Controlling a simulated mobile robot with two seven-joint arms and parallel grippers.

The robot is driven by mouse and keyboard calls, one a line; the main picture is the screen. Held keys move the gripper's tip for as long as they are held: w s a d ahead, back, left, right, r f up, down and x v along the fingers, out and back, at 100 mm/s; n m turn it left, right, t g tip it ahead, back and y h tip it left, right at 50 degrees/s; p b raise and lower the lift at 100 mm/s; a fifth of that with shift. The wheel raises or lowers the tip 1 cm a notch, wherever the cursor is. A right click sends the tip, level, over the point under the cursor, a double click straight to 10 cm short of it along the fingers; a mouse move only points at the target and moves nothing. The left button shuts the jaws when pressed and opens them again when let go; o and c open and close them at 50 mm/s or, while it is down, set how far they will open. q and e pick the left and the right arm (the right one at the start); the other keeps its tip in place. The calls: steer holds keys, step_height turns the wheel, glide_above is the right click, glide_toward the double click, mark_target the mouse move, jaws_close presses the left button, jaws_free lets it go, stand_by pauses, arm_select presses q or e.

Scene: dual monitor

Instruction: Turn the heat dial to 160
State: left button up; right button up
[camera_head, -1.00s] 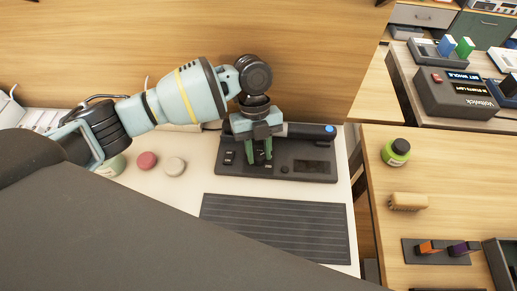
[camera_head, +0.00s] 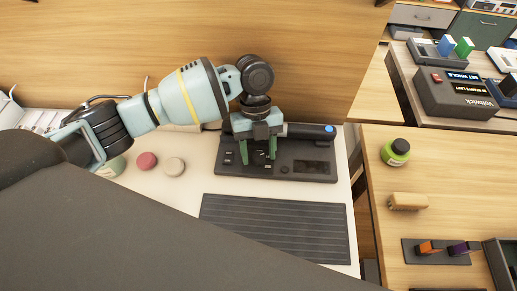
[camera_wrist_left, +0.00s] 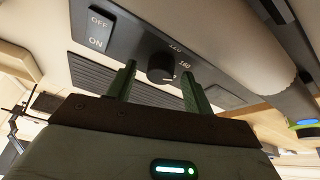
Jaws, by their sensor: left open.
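The heat dial (camera_wrist_left: 161,68) is a round black knob on the sloped dark panel of a device (camera_head: 308,170). Printed numbers (camera_wrist_left: 185,65) curve beside it, one looking like 160; its pointer setting is too small to read surely. My left gripper (camera_head: 259,152) points down at the panel, open, with its green fingers apart on either side of the dial. In the left wrist view the dial shows between the two fingertips, with gaps on both sides. An OFF/ON rocker switch (camera_wrist_left: 98,30) is left of the dial there. My right gripper is not in view.
A dark cylindrical tool with a blue end (camera_head: 328,130) lies along the device's back. A dark ribbed mat (camera_head: 280,228) lies in front. Red (camera_head: 147,160) and pale (camera_head: 174,167) round pieces sit at left. A wooden panel (camera_head: 300,60) stands behind.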

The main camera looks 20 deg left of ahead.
mark_target(260, 161)
arm_select(q)
steer(key=shift+r, duration=0.55)
step_height(260, 161, up, 3)
steer(key=shift+f, duration=0.15)
steer(key=s+d, duration=0.2)
steer(key=s, duration=0.5)
steer(key=s+d+r, duration=0.1)
steer(key=s+d, duration=0.1)
steer(key=s, duration=0.6)
steer(key=shift+s+d+p, duration=0.25)
steer(key=shift+p, duration=0.2)
steer(key=shift+s, duration=0.1)
